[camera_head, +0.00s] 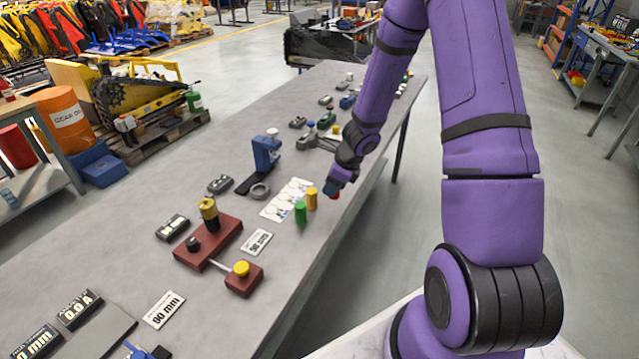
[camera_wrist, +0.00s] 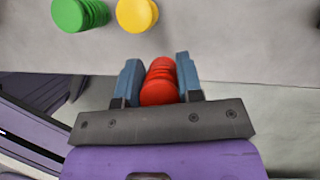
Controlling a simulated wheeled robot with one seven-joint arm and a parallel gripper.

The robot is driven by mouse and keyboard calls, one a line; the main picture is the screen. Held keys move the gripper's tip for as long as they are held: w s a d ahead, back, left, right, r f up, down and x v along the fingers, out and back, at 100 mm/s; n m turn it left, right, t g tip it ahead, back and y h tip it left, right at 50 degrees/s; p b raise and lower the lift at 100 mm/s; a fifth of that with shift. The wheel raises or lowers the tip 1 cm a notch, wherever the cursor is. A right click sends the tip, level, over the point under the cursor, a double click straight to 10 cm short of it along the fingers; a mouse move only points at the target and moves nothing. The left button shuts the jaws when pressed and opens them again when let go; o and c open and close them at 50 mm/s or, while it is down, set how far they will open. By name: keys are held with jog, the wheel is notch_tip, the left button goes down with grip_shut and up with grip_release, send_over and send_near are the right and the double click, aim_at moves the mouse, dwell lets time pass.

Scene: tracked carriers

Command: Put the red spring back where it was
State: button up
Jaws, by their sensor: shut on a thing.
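My gripper (camera_wrist: 158,85) is shut on the red spring (camera_wrist: 160,82), which sits between its two blue-grey fingers in the wrist view. In the head view my gripper (camera_head: 334,187) is at the table's right edge, just right of the yellow spring, with a bit of the red spring (camera_head: 331,193) showing under it. The green spring (camera_head: 300,212) and the yellow spring (camera_head: 312,198) stand upright on the table beside a white printed sheet (camera_head: 287,200). Both also show at the top of the wrist view, green (camera_wrist: 78,14) left of yellow (camera_wrist: 137,14).
Open floor lies right of the table edge.

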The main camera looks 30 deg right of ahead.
jog(key=w, duration=0.7)
jog(key=shift+f, duration=2.1)
jog(key=shift+f, duration=0.1)
jog(key=o, duration=1)
